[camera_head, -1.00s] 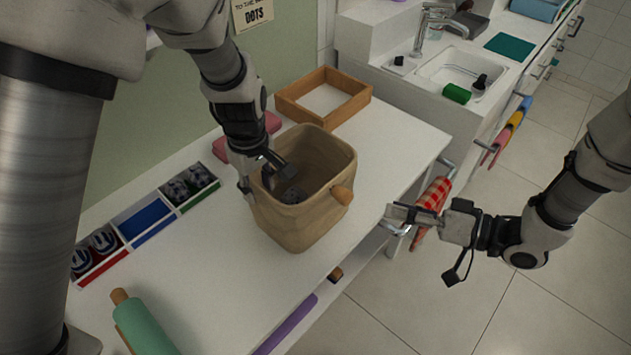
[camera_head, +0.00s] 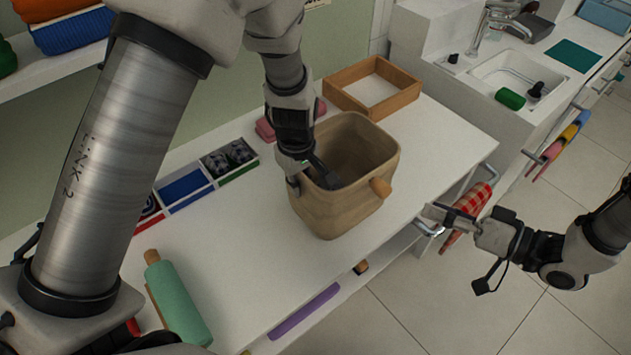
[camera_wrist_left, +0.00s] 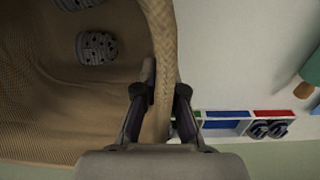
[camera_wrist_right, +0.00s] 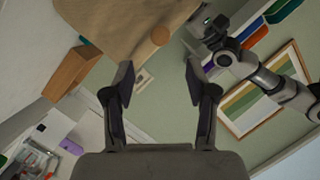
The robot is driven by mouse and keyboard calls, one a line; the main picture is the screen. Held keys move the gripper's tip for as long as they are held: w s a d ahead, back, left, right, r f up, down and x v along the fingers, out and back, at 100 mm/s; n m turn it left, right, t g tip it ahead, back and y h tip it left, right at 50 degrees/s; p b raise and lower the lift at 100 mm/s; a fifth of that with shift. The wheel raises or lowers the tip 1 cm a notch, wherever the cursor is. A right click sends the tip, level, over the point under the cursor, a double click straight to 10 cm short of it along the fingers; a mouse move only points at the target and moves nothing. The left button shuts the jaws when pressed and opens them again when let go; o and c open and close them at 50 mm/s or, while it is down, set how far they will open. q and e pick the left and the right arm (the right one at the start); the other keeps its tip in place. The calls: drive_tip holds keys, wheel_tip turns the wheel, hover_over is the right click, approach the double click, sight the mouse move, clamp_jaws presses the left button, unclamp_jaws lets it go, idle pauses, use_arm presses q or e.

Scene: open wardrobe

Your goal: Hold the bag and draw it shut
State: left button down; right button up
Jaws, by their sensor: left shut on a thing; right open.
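The bag (camera_head: 338,216) is a tan woven container standing upright on the white table, with its mouth wide open. A wooden toggle (camera_head: 380,187) sticks out of its right side. My left gripper (camera_head: 308,180) is shut on the bag's left rim, one finger inside and one outside, as the left wrist view (camera_wrist_left: 160,95) shows. Dark grooved objects (camera_wrist_left: 97,48) lie inside the bag. My right gripper (camera_head: 434,217) is open and empty beyond the table's front edge, apart from the bag. In the right wrist view the toggle (camera_wrist_right: 160,35) is ahead of its open fingers.
A divided tray (camera_head: 188,187) stands left of the bag, and a green roll (camera_head: 178,300) lies nearer on the table. An open wooden box (camera_head: 345,98) and a pink item (camera_head: 266,130) are behind the bag. A red checked cloth (camera_head: 468,205) hangs beyond my right gripper.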

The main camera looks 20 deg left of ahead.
drive_tip(key=m, duration=0.2)
drive_tip(key=g+y, duration=0.1)
drive_tip(key=g, duration=0.7)
approach(383, 190)
drive_tip(key=x, duration=0.6)
drive_tip(key=w+f+x, duration=0.1)
drive_tip(key=x, duration=0.3)
drive_tip(key=shift+a+f, duration=0.15)
clamp_jaws()
